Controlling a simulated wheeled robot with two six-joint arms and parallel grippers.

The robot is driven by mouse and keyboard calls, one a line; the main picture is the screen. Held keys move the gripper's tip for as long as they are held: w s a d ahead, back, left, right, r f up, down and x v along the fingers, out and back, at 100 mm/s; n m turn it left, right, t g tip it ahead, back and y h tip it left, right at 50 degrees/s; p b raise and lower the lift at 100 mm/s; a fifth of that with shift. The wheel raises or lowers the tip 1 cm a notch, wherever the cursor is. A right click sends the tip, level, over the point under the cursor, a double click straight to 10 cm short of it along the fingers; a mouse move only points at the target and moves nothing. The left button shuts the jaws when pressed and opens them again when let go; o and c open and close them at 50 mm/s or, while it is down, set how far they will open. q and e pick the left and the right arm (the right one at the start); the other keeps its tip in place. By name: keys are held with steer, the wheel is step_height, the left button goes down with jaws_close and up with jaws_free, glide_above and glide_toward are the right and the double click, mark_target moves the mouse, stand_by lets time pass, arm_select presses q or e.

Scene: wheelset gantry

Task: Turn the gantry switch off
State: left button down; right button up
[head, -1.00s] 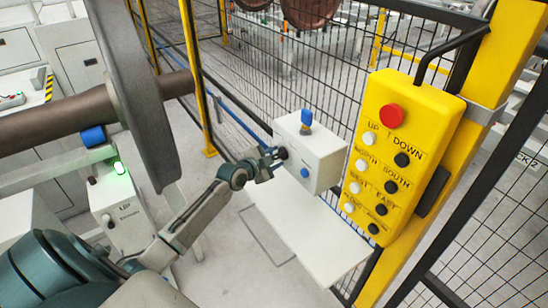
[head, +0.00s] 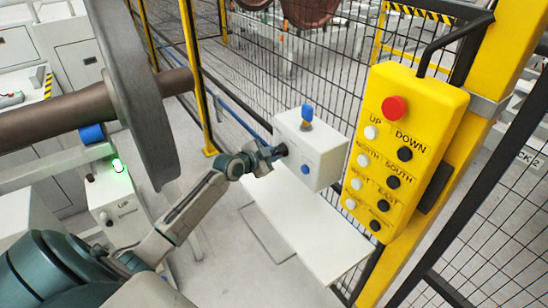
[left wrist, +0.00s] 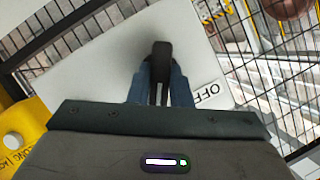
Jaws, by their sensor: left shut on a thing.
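A white switch box (head: 318,158) hangs by the mesh fence, with a blue knob on top and a blue button on its front. A black rotary switch handle (head: 281,150) sticks out of its left-hand face. My left gripper (head: 273,153) is at this handle. In the left wrist view the two blue-grey fingers (left wrist: 161,85) are shut on the black handle (left wrist: 161,58), one on each side. An "OFF" label (left wrist: 207,96) lies right of the fingers on the white face, partly covered. My right gripper is not in view.
A yellow pendant (head: 411,150) with a red button and labelled buttons stands right of the box. A white shelf (head: 305,235) is below the box. A large wheelset (head: 135,90) stands at left, near my arm. Mesh fence is behind.

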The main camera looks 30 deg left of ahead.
arm_select(q)
steer(key=n+h+b, duration=0.1)
steer(key=n+b, duration=0.1)
steer(key=n+g+h+b, duration=0.1)
steer(key=n+b, duration=0.1)
steer(key=shift+w+a+f+h+b, duration=0.1)
steer(key=shift+a+f+h+b, duration=0.05)
steer(key=shift+h+b, duration=0.15)
steer(key=n+g+h+b, duration=0.1)
steer(key=n+h+b, duration=0.1)
steer(key=n+b, duration=0.1)
steer(key=shift+a, duration=0.15)
steer(key=n+h+b, duration=0.1)
steer(key=n+b, duration=0.1)
steer(key=shift+n, duration=0.3)
steer(key=shift+n+h+b, duration=0.3)
steer(key=shift+h+b, duration=0.15)
steer(key=shift+h, duration=0.05)
steer(key=shift+n, duration=0.3)
steer(key=c, duration=1.3)
jaws_free()
